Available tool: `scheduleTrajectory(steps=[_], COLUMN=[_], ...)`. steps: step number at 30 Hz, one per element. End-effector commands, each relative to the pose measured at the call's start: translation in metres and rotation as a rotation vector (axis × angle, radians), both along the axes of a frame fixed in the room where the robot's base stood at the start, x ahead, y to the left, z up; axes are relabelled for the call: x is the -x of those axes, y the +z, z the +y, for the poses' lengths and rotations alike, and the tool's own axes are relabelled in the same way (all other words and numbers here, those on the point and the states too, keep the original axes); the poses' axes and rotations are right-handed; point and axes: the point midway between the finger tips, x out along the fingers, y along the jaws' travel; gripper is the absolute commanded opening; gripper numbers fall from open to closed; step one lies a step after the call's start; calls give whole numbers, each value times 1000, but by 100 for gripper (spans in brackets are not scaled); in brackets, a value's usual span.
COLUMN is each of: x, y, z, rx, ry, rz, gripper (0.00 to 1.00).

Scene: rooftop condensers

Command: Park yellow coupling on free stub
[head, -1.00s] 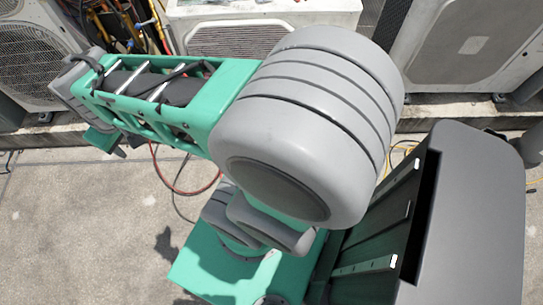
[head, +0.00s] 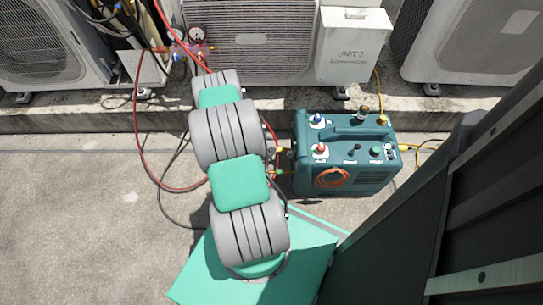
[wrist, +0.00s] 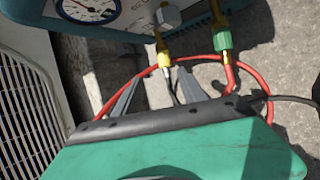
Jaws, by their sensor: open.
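The yellow coupling (wrist: 164,54) is in the upper middle of the wrist view, below a metal hex fitting (wrist: 167,17) on the teal machine. My gripper (wrist: 160,76) is open, its two grey fingers pointing toward the yellow coupling, one on each side of its lower end in the picture. I cannot tell how far apart in depth they are. A green coupling (wrist: 222,38) with a red hose hangs to its right. In the head view small yellow and green fittings show at the machine's left side, and my arm hides the gripper. I cannot make out a free stub.
The teal machine (head: 345,170) stands on the concrete right of my arm. Red hoses (head: 139,165) loop on the floor to the left. Condenser units (head: 250,55) line the back behind a low kerb, with a gauge manifold (head: 190,45) before them.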

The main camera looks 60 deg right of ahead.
Motion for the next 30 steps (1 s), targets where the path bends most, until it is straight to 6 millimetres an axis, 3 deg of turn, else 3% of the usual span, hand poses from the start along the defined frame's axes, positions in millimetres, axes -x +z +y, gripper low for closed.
scheduleTrajectory(steps=[3, 15, 26, 30], x=[12, 21, 21, 21], y=[-19, -71, -76, -76], z=[-3, -39, -46, -46], rx=[6, 4, 4, 4], ry=[10, 10, 12, 12], rz=[20, 21, 19, 19], gripper=[49, 49, 49, 38])
